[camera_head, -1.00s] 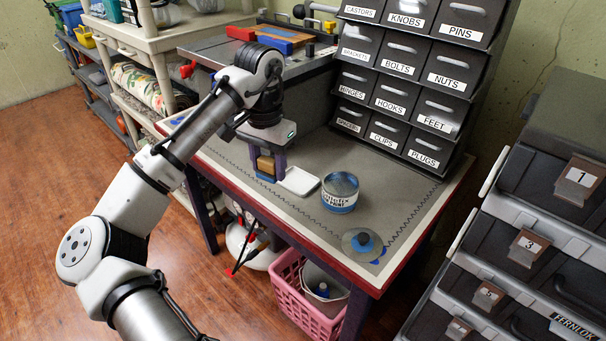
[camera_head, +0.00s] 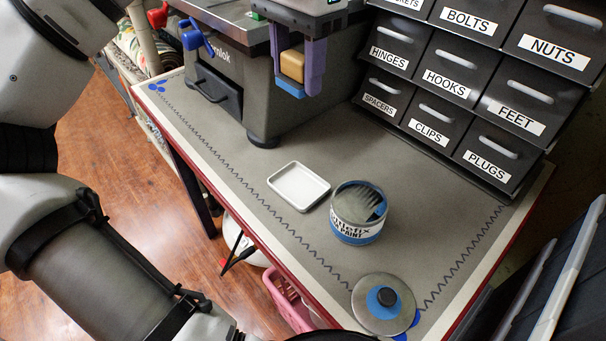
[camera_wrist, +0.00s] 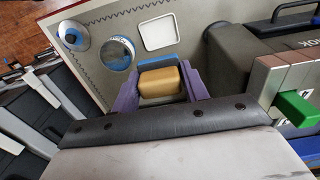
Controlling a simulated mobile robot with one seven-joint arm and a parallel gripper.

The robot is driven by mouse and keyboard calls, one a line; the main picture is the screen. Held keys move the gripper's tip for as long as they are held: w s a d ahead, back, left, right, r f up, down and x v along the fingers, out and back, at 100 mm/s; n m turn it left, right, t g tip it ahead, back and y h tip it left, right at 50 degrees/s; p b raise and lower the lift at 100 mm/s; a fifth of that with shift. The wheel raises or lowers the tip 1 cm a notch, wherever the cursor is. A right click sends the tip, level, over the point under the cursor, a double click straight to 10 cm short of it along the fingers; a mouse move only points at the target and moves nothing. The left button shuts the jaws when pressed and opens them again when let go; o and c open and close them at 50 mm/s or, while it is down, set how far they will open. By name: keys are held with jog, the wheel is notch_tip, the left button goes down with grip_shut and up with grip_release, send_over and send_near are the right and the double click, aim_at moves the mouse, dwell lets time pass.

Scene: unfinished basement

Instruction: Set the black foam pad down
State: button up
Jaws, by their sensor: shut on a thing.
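My gripper (camera_head: 293,80) has two purple fingers shut on a tan block with a blue layer (camera_head: 291,66). It holds the block above the bench mat, in front of the grey machine in the head view. The block (camera_wrist: 160,82) also shows between the fingers in the wrist view, with its blue layer on the far side. I see no black foam pad in the grip; the held block looks tan and blue. The workbench (camera_head: 215,150) has a grey top with a zigzag line and a red edge.
A white tray (camera_head: 299,186), an open paint tin (camera_head: 357,213) and a round lid with a black knob (camera_head: 384,304) stand on the bench. Labelled drawers (camera_head: 455,95) rise at the back. The grey machine (camera_head: 235,95) stands at the left. Mat beyond the tray is clear.

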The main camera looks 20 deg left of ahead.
aim_at(299, 186)
notch_tip(299, 186, down, 20)
jog(key=b, duration=0.5)
jog(key=shift+r, duration=0.2)
jog(key=o, duration=0.7)
jog(key=shift+f, duration=0.1)
jog(key=shift+o, duration=0.2)
notch_tip(299, 186, up, 12)
jog(key=p, duration=0.3)
